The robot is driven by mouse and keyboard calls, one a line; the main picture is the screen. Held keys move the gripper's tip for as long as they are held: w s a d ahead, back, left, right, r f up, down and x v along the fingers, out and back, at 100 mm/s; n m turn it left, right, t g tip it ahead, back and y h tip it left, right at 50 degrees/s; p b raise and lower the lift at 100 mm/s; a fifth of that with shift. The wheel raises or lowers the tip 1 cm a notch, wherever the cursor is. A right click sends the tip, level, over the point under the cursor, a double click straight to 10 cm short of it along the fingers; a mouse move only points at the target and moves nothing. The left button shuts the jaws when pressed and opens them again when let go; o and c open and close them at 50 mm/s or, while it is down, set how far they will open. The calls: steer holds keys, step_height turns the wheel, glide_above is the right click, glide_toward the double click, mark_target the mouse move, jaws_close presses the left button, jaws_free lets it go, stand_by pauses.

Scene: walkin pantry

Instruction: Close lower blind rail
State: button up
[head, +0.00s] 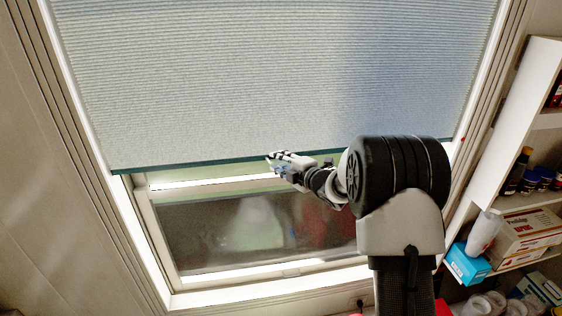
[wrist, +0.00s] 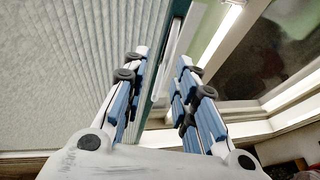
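The pale pleated blind (head: 270,80) covers the upper part of the window. Its dark teal lower rail (head: 200,164) runs across the window above the uncovered lower pane. My gripper (head: 272,160) is at the rail, near the middle of its length. In the wrist view the rail (wrist: 178,25) runs down between the two fingers of my gripper (wrist: 162,57), with the pleats to the left. The fingers are apart with a gap between them. I cannot tell whether either finger touches the rail.
The lower window pane (head: 250,230) and its white sill (head: 245,296) are below the rail. At the right stands a white shelf unit (head: 510,125) with jars, a blue box (head: 467,264) and a carton (head: 525,232). The wall at the left is bare.

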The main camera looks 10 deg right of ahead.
steer(key=shift+c, duration=0.3)
jaws_close()
stand_by(0.5)
